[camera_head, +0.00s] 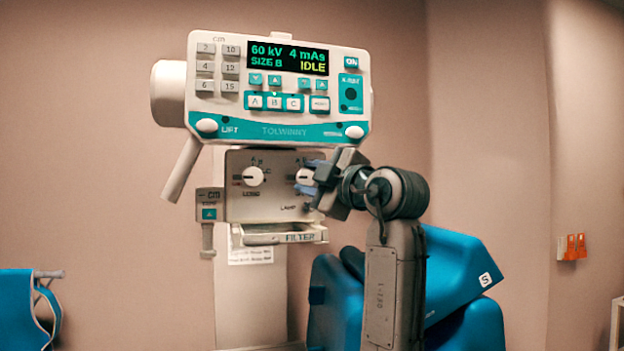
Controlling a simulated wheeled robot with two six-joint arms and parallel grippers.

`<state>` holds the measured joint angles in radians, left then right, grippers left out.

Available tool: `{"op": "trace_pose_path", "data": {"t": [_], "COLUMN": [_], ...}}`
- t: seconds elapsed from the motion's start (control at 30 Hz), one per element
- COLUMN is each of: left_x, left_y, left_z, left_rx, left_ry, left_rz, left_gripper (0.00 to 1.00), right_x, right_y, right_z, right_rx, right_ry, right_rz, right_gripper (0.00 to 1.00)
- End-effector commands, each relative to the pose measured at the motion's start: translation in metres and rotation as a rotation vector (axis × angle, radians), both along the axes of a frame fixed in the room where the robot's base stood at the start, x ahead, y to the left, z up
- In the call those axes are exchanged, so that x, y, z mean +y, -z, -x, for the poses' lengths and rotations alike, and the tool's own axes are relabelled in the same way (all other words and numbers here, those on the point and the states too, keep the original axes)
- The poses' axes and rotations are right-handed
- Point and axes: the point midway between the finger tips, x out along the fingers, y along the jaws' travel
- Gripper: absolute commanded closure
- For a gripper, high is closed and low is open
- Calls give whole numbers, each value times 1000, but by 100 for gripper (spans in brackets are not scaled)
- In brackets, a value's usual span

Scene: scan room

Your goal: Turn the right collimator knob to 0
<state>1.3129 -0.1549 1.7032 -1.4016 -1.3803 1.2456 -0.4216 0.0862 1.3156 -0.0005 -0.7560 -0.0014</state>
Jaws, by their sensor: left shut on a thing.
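The right collimator knob (303,177) is a white knob on the grey collimator panel (275,208), below the console. My left gripper (314,174) reaches it from the right and is shut on it. The fingers and wrist cover its right side and most of its scale, so I cannot tell what it points to. The left collimator knob (253,176) is in plain view beside it, with letters around it. My right gripper is not in view.
The console (278,90) above reads 60 kV, 4 mAs, SIZE B, IDLE. A filter tray (285,236) sticks out under the panel. A handle (182,168) hangs at the left. A blue padded thing (455,275) stands behind my arm.

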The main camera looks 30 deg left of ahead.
Motion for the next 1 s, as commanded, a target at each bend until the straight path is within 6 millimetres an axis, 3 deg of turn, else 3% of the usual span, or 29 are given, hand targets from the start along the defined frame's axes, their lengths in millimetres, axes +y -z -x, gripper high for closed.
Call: {"op": "trace_pose_path", "data": {"t": [0.17,0.2,0.3,0.67,0.77,1.0], "left_x": [0,0,0,-5,-16,-61], "left_y": [0,0,0,1,4,12], "left_z": [0,0,0,1,5,20], "left_rx": [1,1,0,-1,-1,-1], "left_ry": [0,0,1,1,5,6], "left_rz": [1,1,0,0,0,1], "left_gripper": [90,61,45,45,45,45], "right_x": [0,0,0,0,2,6], "right_y": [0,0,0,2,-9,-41], "right_z": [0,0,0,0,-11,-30], "right_rx": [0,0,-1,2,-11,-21], "right_ry": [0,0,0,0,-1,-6], "right_rz": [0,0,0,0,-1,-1], "right_gripper": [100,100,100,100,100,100]}}
